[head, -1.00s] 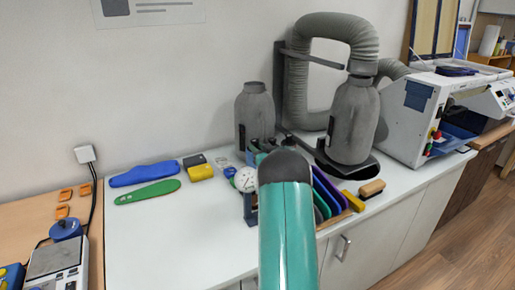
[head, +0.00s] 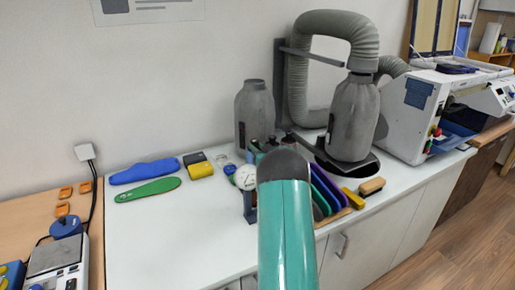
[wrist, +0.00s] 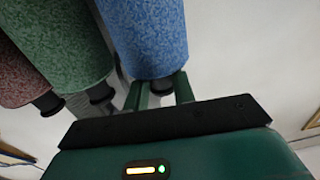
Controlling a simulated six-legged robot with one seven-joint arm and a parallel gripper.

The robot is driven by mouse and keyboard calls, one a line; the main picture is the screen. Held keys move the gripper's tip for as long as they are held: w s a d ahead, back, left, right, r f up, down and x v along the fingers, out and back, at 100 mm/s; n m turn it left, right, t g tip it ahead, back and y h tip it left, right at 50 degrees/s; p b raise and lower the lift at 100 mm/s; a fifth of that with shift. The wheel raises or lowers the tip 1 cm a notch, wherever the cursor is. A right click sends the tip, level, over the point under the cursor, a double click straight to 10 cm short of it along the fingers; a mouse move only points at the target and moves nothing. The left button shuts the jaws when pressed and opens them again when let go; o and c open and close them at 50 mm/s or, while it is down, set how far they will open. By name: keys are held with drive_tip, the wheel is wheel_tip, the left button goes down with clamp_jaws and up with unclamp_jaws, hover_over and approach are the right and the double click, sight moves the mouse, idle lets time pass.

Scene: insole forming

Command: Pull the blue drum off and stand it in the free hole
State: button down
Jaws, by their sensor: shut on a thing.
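The blue drum (wrist: 147,35) fills the upper middle of the wrist view, speckled blue, with a dark stub at its near end. My gripper (wrist: 162,91) has its two green fingers on either side of that stub, shut on it. A green drum (wrist: 62,45) and a reddish-brown drum (wrist: 20,75) are to its left, each with a dark stub. In the head view my own arm hides the gripper and the drums. I cannot make out the free hole in either view.
A dial gauge (head: 245,178) stands just left of my arm. Coloured upright sheets (head: 325,190), a yellow block (head: 353,198) and a brush (head: 371,186) are to its right. Grey dust canisters (head: 354,118) stand behind. The white bench (head: 170,240) is clear at front left.

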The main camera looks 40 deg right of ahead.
drive_tip(key=shift+f, duration=0.2)
drive_tip(key=c, duration=0.8)
unclamp_jaws()
drive_tip(key=shift+c, duration=0.2)
drive_tip(key=shift+s+a+r, duration=0.1)
drive_tip(key=shift+s+r, duration=0.1)
drive_tip(key=shift+r, duration=1.3)
drive_tip(key=shift+s+a+r, duration=0.1)
drive_tip(key=shift+s+r, duration=0.05)
drive_tip(key=shift+r, duration=1.35)
drive_tip(key=shift+s, duration=0.1)
drive_tip(key=v, duration=0.9)
drive_tip(key=shift+s+r, duration=0.2)
drive_tip(key=shift+s, duration=0.2)
